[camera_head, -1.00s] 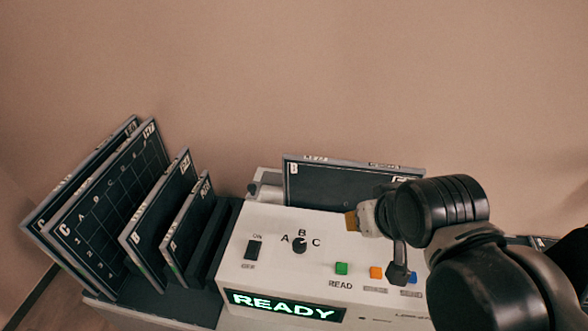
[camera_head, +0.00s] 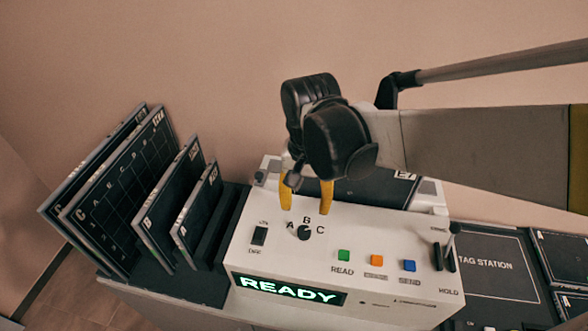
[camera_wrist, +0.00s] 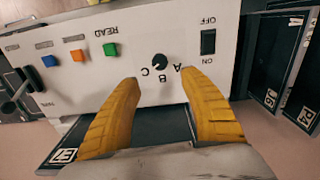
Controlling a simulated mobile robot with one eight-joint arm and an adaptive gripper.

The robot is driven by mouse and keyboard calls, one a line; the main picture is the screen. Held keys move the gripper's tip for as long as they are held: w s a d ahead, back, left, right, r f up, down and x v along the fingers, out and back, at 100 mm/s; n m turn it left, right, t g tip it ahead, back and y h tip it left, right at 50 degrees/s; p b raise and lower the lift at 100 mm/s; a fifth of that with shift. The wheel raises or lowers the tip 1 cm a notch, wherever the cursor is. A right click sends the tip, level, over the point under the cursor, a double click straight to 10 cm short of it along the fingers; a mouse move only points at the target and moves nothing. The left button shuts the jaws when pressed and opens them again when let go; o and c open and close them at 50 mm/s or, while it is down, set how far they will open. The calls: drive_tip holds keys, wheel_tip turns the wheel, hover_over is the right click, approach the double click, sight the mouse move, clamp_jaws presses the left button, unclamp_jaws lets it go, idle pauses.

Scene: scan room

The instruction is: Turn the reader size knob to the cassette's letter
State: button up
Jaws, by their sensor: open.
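The small black size knob (camera_head: 304,232) is on the white reader's (camera_head: 290,262) sloping top, with the letters A, B and C around it. It also shows in the wrist view (camera_wrist: 160,60); I cannot tell surely which letter it points at. My gripper (camera_head: 306,206) is open and empty, its two yellow fingers just behind and above the knob, apart from it. A dark cassette (camera_head: 372,192) sits at the reader's back, partly hidden by my arm. Its corner label shows in the wrist view (camera_wrist: 64,155), but its letter is not clear.
The reader's screen (camera_head: 288,290) says READY. Green (camera_head: 344,256), orange (camera_head: 376,260) and blue (camera_head: 409,265) buttons lie right of the knob, a black switch (camera_head: 259,236) left. Several upright cassettes (camera_head: 120,185) stand left; a tag station (camera_head: 485,265) is right.

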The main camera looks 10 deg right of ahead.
sight(304, 230)
wheel_tip(304, 230, down, 11)
drive_tip(key=b, duration=0.4)
drive_tip(key=shift+r, duration=0.2)
drive_tip(key=shift+c, duration=0.2)
clamp_jaws()
